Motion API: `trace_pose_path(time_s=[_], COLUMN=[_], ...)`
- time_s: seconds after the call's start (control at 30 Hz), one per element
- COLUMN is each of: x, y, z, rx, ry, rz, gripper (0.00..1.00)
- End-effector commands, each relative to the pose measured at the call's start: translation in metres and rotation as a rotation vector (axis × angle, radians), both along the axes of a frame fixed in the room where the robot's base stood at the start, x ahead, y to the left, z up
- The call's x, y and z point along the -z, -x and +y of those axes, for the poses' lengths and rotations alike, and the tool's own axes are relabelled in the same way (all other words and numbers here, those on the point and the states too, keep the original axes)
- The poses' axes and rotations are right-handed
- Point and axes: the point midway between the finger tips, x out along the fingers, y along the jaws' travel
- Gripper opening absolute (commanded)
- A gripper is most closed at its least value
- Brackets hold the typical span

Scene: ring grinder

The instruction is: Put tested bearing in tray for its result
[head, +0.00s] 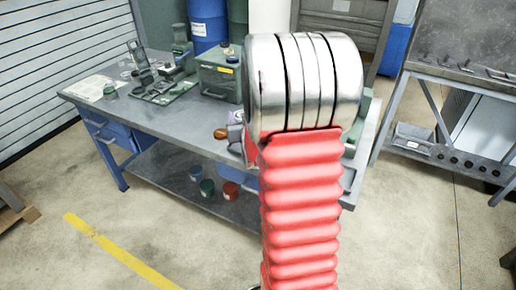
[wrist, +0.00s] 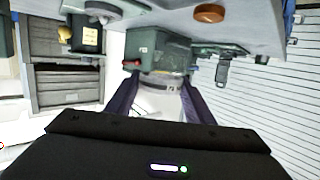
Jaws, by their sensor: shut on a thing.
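My gripper (wrist: 155,92) shows in the wrist view with its two dark fingers on either side of a pale grey, rounded thing (wrist: 162,100), apparently the bearing. It is shut on it, and the dark palm hides the lower part. In the head view my red, ribbed arm covers most of the gripper; only a small grey part shows at the arm's left edge, and the bearing cannot be made out. I cannot tell which thing on the bench is the result tray.
A grey workbench (head: 180,125) carries a green box (head: 220,75), a green-based device (head: 165,90) and an orange-brown round piece (head: 220,133) near its front edge. Several coloured cups (head: 207,187) stand on the lower shelf. A metal rack (head: 455,85) stands right. Floor in front is clear.

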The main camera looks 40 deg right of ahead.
Motion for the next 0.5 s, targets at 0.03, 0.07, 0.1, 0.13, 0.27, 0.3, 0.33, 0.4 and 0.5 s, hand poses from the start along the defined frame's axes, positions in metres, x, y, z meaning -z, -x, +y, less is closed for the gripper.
trace_pose_path(time_s=[0.03, 0.07, 0.1, 0.13, 0.27, 0.3, 0.33, 0.4, 0.5], x=[-0.0014, -0.0016, -0.0017, -0.0018, -0.0018, -0.0018, -0.0018, -0.0008, 0.0043], y=[0.0022, 0.0028, 0.0031, 0.0031, 0.0028, 0.0028, 0.0027, 0.0027, 0.0025], z=[-0.0049, -0.0061, -0.0069, -0.0070, -0.0065, -0.0064, -0.0063, -0.0062, -0.0061], rx=[0.007, 0.009, 0.010, 0.010, 0.009, 0.009, 0.009, 0.009, 0.009], ry=[0.001, 0.002, 0.001, 0.001, 0.001, 0.001, 0.001, 0.001, 0.000], rz=[-0.002, -0.001, -0.002, -0.002, -0.002, -0.002, -0.002, -0.002, -0.001], gripper=[0.19, 0.19, 0.19, 0.19, 0.19, 0.19, 0.19, 0.19, 0.19])
